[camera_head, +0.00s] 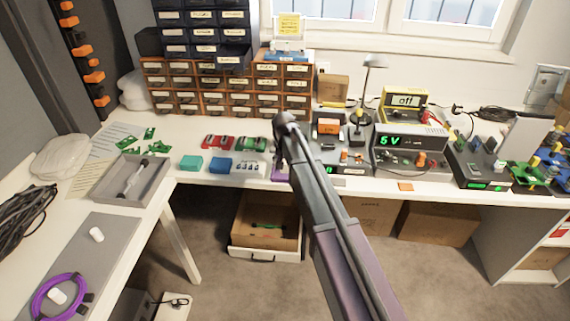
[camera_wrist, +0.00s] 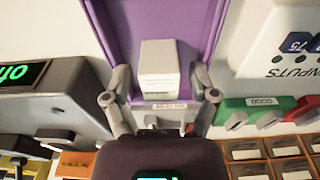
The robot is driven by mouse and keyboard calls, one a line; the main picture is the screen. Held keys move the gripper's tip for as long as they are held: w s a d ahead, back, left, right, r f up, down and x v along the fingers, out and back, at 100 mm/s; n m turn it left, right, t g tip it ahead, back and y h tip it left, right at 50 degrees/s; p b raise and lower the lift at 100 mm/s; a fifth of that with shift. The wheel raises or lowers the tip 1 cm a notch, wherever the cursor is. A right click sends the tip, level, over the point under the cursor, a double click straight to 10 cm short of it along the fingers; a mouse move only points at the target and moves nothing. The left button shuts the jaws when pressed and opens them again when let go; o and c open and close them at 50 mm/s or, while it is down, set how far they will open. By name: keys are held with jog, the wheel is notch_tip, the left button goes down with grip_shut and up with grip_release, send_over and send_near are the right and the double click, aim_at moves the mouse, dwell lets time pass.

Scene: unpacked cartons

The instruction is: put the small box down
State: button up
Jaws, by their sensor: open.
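A small white box (camera_wrist: 160,68) stands on a purple tray (camera_wrist: 117,22) in the wrist view. My gripper (camera_wrist: 161,78) is open, with one finger on each side of the box and a visible gap on both sides. In the head view my gripper (camera_head: 284,150) is over the back bench, and my arm hides most of the area below it. Only a small edge of the purple tray (camera_head: 280,174) shows there, and the box is hidden.
Drawer cabinets (camera_head: 225,97) rise behind.

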jog(key=shift+r, duration=0.15)
notch_tip(320, 180, up, 12)
jog(key=s+p, duration=0.1)
jog(key=p, duration=1.1)
jog(key=shift+s, duration=0.2)
dwell(0.5)
jog(key=s+d+g, duration=0.1)
jog(key=s+d, duration=2.2)
jog(key=s, duration=0.1)
jog(key=shift+s, duration=0.2)
